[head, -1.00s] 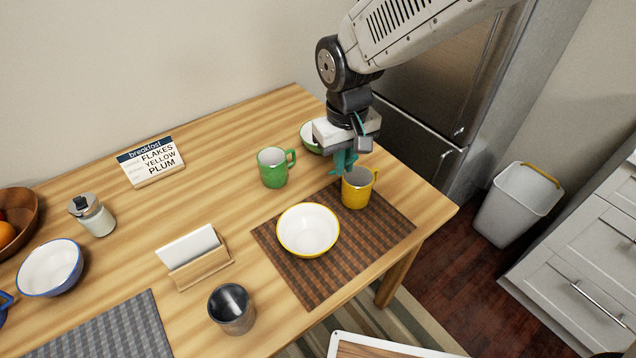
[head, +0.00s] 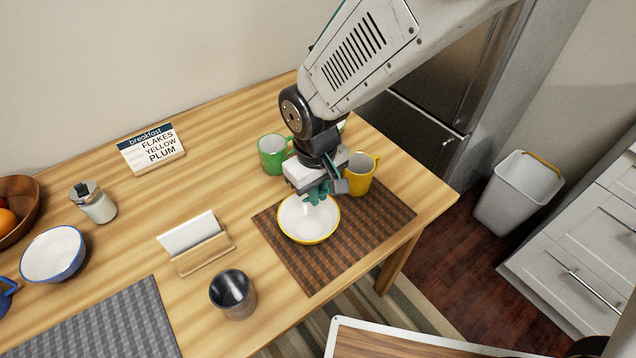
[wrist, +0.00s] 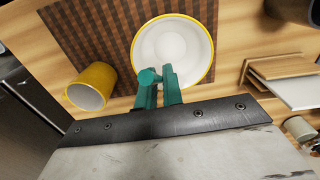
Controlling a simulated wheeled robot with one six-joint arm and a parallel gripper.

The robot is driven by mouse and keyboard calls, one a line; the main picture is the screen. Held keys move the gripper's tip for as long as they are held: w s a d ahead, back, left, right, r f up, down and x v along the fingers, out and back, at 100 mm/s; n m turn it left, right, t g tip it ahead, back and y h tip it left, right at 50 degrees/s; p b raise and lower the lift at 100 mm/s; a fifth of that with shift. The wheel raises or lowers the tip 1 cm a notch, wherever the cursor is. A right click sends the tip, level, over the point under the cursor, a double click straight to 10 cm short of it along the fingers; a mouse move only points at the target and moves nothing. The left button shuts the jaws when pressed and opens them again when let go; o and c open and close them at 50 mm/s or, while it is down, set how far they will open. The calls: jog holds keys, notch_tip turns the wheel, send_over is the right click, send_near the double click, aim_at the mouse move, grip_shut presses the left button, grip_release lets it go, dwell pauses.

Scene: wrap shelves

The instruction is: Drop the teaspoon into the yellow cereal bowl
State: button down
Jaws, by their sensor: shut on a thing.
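The yellow cereal bowl (head: 302,232), white inside with a yellow rim, stands on the brown woven mat (head: 355,235). My gripper (head: 317,197) is above the bowl's far side, fingers pointing down. In the wrist view, the gripper's teal fingertips (wrist: 159,74) overlap the near edge of the bowl (wrist: 185,38). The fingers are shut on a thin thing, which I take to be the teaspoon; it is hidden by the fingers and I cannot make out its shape. The bowl looks empty.
A yellow mug (head: 360,177) stands close to the right of my gripper, and a green mug (head: 271,154) behind left. A napkin holder (head: 203,252) and a dark metal cup (head: 233,296) stand left of the mat. A blue-rimmed bowl (head: 53,255) is far left.

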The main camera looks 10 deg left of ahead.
jog(key=shift+f, duration=0.1)
jog(key=c, duration=1.5)
grip_release()
jog(key=shift+o, duration=0.2)
notch_tip(320, 180, up, 8)
jog(key=shift+a+f, duration=0.1)
